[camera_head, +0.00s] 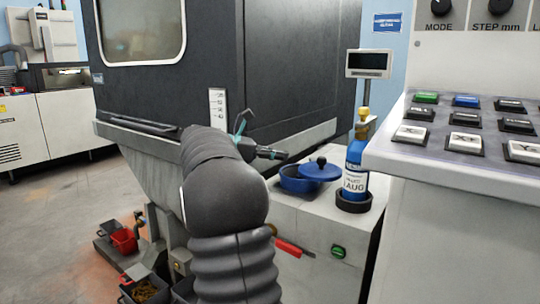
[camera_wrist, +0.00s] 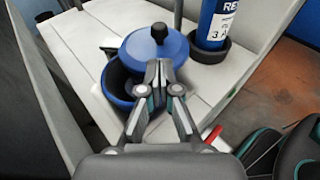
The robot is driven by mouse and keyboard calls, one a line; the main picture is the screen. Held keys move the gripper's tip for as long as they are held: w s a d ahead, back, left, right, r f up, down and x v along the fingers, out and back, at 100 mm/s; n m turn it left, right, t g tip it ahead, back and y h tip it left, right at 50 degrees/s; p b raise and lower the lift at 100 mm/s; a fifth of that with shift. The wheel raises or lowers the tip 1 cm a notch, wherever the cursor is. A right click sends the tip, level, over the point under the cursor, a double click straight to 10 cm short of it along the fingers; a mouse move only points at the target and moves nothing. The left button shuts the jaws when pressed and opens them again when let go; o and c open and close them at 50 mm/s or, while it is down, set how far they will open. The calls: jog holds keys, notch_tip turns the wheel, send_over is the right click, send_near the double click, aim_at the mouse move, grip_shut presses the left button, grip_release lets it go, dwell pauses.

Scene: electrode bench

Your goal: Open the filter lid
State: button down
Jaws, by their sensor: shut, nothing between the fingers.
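A round blue lid with a black knob (camera_head: 320,170) sits off-centre over the right side of a blue pot (camera_head: 290,182) on a light cabinet top. Part of the pot's opening shows at its left. In the wrist view, the lid (camera_wrist: 140,46) covers the far right part of the pot (camera_wrist: 114,88), whose dark inside shows. I cannot tell whether the lid rests on the rim or the cabinet top. My gripper (camera_head: 284,155) is shut and empty. In the wrist view, the fingertips (camera_wrist: 158,76) overlap the lid's near edge; contact is unclear.
A blue bottle (camera_head: 355,165) stands in a black ring holder right of the pot. A button panel (camera_head: 465,140) is at the right. A large dark machine (camera_head: 290,70) rises behind my arm. A red handle (camera_head: 293,248) is on the cabinet front. The cabinet top's near part is clear.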

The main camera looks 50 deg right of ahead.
aim_at(308, 170)
jog(key=x, duration=0.8)
jog(key=shift+s+d+f, duration=0.1)
jog(key=shift+s+d, duration=0.15)
